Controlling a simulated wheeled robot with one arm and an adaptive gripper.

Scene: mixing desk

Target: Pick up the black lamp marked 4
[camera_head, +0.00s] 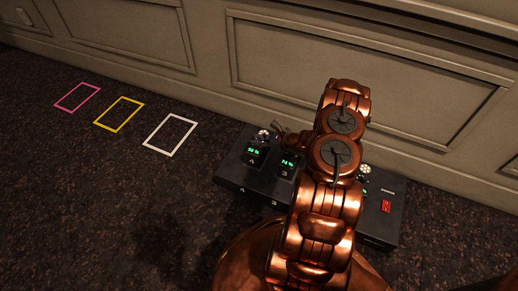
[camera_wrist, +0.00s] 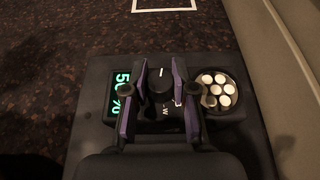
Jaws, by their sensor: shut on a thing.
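My gripper (camera_head: 279,133) is over this end of the desk. In the wrist view my gripper (camera_wrist: 161,80) has its purple-padded fingers shut on a black knob (camera_wrist: 160,86) with a white mark, beside a letter W. The knob's lower part is hidden.
A green display (camera_head: 256,151) sits beside the knob, with another (camera_head: 288,163) to its right. My arm hides the desk's middle. A red switch (camera_head: 386,206) is at the right end. White (camera_head: 150,141), yellow (camera_head: 99,122) and pink (camera_head: 60,105) floor outlines lie left on free floor.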

